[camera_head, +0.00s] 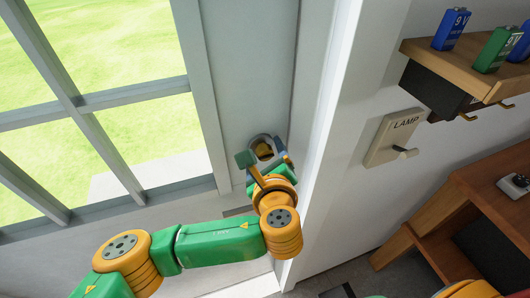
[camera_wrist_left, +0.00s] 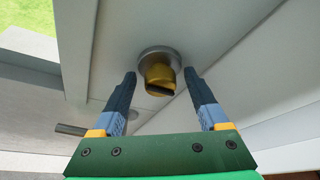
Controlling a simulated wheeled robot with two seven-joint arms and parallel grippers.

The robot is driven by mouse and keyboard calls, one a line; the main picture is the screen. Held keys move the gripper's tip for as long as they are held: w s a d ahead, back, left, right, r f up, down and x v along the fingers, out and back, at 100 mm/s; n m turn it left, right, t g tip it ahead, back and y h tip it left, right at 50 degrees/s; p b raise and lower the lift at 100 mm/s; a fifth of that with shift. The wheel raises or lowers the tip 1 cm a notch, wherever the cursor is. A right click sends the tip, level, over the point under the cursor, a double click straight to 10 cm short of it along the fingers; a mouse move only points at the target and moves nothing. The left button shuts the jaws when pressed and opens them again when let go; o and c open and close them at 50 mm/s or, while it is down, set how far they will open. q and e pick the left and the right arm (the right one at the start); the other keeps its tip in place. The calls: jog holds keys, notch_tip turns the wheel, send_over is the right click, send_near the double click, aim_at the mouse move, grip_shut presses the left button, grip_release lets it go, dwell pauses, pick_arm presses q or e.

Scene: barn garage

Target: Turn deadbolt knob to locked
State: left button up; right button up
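The deadbolt knob (camera_head: 263,149) is brass-yellow and sits on a round grey plate on the pale door, near the door's right edge. It shows more clearly in the left wrist view (camera_wrist_left: 158,74), between the fingertips. My left gripper (camera_head: 267,160) is at the knob, partly hiding it in the head view. In the left wrist view my left gripper (camera_wrist_left: 160,77) is open, with one dark finger on each side of the knob and gaps showing. I cannot tell whether the fingertips reach past its front. My right gripper is not in view.
A grey door handle (camera_wrist_left: 70,130) lies left of the left finger in the wrist view. The white door frame (camera_head: 325,150) stands close to the right. Further right are a lamp switch (camera_head: 394,138), a wooden shelf (camera_head: 455,65) with batteries, and wooden furniture (camera_head: 440,205).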

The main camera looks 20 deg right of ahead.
pick_arm(q)
jog(key=shift+s, duration=0.3)
jog(key=b+v, duration=0.2)
jog(key=v, duration=0.4)
jog(key=shift+s+r, duration=0.2)
jog(key=shift+a, duration=0.1)
